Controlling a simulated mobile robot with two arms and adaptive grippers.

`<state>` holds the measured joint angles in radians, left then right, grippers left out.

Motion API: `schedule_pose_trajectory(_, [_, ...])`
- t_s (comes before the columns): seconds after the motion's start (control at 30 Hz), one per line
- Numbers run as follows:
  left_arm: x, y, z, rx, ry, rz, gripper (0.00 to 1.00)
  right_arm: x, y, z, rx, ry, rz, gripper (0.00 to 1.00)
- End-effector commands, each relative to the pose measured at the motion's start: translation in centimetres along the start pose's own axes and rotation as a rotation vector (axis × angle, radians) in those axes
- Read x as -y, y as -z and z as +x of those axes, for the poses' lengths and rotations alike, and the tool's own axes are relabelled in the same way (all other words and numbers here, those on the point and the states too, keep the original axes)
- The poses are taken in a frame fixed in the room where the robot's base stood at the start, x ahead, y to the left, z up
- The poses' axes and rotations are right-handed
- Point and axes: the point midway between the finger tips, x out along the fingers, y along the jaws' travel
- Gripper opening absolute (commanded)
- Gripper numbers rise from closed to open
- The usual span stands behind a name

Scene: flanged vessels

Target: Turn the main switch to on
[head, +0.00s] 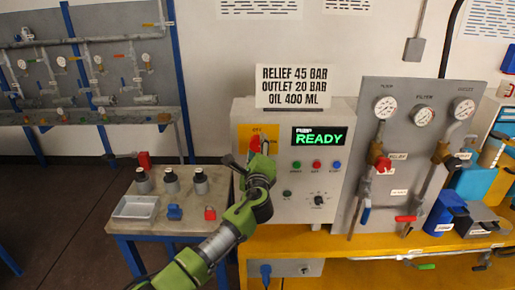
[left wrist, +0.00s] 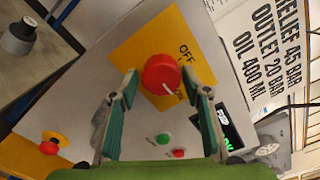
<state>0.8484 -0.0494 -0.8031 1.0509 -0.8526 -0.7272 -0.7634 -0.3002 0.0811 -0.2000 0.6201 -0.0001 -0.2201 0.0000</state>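The main switch is a red round knob (left wrist: 160,73) on a yellow plate (left wrist: 192,38) on the grey control cabinet (head: 315,205). Its white mark points away from the OFF label, toward a second label partly hidden by the knob. The cabinet display (head: 319,141) is lit and reads READY in green. My right gripper is not in view.
A red button on yellow (left wrist: 52,143) sits on the cabinet near the gripper. Small buttons (head: 317,164) are below the display. A panel with gauges and valves (head: 410,150) stands to the right. A side table (head: 130,226) with a tray is at left.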

Motion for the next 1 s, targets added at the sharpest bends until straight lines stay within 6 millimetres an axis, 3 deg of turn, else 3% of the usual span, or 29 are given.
schedule_pose_trajectory(0.37, [0.1,-0.1,-0.1,0.001,0.002,-0.003,0.52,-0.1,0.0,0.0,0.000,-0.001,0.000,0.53])
schedule_pose_trajectory(0.53, [0.1,0.0,-1.0,0.000,0.003,-0.004,0.52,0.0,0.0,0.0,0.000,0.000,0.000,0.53])
schedule_pose_trajectory(1.0, [-0.1,0.0,-8.4,-0.001,0.001,-0.004,0.52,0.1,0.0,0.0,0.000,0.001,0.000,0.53])
